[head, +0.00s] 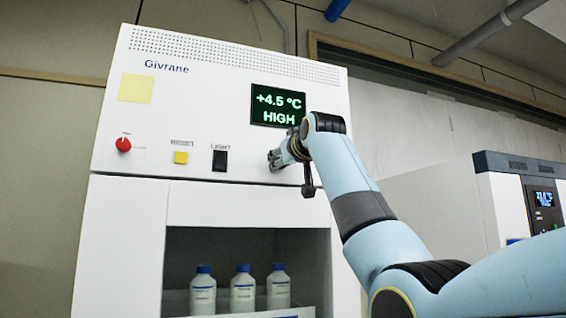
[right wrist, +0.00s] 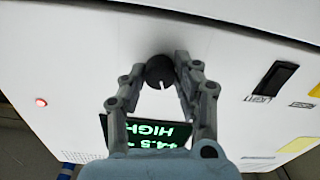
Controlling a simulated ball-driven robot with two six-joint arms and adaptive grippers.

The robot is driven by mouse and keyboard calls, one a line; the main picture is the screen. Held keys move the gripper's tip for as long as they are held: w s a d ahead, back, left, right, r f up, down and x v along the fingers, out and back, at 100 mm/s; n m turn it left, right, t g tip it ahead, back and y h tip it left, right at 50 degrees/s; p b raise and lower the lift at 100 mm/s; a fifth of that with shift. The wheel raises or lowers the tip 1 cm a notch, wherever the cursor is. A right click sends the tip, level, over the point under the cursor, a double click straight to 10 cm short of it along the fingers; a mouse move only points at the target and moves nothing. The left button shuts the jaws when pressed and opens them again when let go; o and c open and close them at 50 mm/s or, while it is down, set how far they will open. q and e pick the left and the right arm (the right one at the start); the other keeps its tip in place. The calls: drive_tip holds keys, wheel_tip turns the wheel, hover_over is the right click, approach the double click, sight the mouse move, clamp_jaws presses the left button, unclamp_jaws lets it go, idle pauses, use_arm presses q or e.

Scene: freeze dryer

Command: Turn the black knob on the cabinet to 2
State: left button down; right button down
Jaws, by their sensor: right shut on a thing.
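The white cabinet (head: 215,105) carries a green-lit display reading +4.5 °C HIGH (head: 278,107). My right gripper (head: 275,160) is at the panel below the display. In the right wrist view the round black knob (right wrist: 160,70) sits between the two fingertips of my right gripper (right wrist: 161,66), which is shut on it. In the head view the knob is hidden by the gripper. I cannot read any scale marks or the knob's setting. My left gripper is in neither view.
Left along the panel are a black LIGHT switch (head: 219,160), a yellow button (head: 180,157) and a red knob (head: 123,144). A red lamp (right wrist: 41,102) shows in the right wrist view. White bottles (head: 242,290) stand inside the cabinet. Another machine (head: 500,195) stands at right.

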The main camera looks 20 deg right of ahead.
drive_tip(key=shift+n, duration=3.6)
drive_tip(key=shift+f, duration=0.1)
drive_tip(key=c, duration=1)
unclamp_jaws()
drive_tip(key=shift+a, duration=0.1)
drive_tip(key=s, duration=1.2)
drive_tip(key=shift+d, duration=0.25)
